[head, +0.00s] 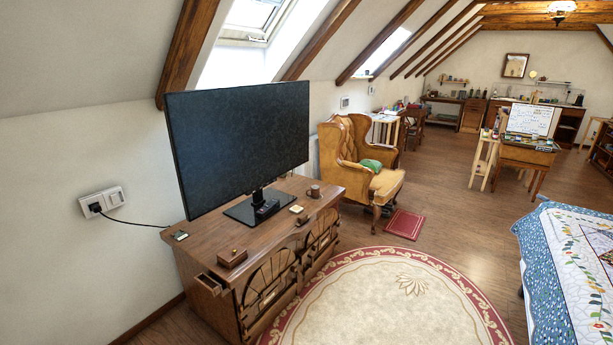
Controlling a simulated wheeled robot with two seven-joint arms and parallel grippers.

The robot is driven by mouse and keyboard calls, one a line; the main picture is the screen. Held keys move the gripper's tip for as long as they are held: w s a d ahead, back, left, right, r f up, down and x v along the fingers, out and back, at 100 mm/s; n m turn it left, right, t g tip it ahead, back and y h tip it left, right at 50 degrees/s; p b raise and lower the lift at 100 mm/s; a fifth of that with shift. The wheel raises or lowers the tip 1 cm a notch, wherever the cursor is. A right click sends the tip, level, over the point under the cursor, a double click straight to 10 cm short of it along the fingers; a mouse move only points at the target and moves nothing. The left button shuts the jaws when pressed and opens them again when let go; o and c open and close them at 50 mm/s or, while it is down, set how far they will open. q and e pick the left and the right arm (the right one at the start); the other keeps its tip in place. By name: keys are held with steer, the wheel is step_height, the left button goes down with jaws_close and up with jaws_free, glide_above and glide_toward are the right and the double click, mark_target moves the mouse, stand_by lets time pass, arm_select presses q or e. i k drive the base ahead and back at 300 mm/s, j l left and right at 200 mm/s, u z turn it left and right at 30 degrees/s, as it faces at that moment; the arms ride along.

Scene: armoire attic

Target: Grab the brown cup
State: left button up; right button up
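A small brown cup (315,191) stands upright on top of the wooden cabinet (210,246), near its far right end, to the right of the television. Neither of my grippers shows in the head view. Nothing is seen touching the cup.
A large television (240,140) stands on the cabinet. A small wooden box (232,258), a light coaster-like item (296,209) and other small items lie along its top. A tan armchair (343,160) stands beyond it. A round rug (385,300) covers open floor; a bed (565,270) is at right.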

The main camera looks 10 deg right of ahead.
mark_target(313, 192)
steer(key=i+l+z, duration=0.35)
steer(key=i, duration=0.2)
steer(key=i+z, duration=0.35)
steer(key=i, duration=0.2)
steer(key=i+j+z, duration=0.1)
steer(key=i+z, duration=0.25)
steer(key=i, duration=0.2)
